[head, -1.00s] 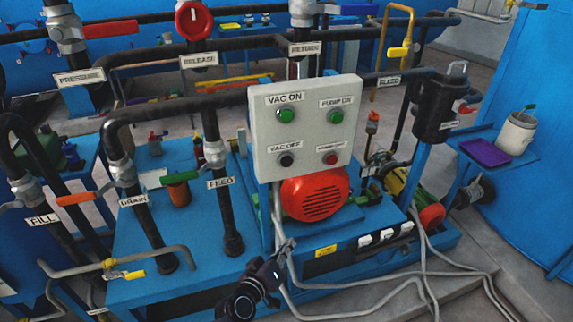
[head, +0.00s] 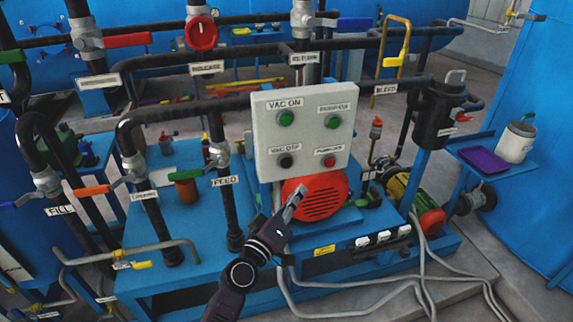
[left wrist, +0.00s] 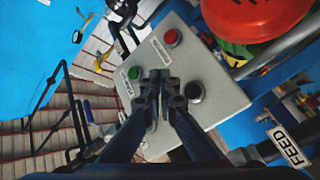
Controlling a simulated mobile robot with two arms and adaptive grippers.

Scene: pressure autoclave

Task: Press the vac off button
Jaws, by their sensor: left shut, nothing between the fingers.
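The grey control panel (head: 304,128) carries buttons with labels. My left gripper (head: 297,194) is shut and empty, just below the panel and in front of the red motor cover. In the left wrist view the black button (left wrist: 194,91) shows just right of the shut fingertips (left wrist: 158,76). Contact between them cannot be told. My right gripper is not in view.
The VAC ON button (head: 286,118) and another green button (head: 334,122) sit on the upper panel, with a red button (head: 329,159) at lower right. The red motor cover (head: 318,197) lies below. The FEED pipe (head: 228,205) stands to the left.

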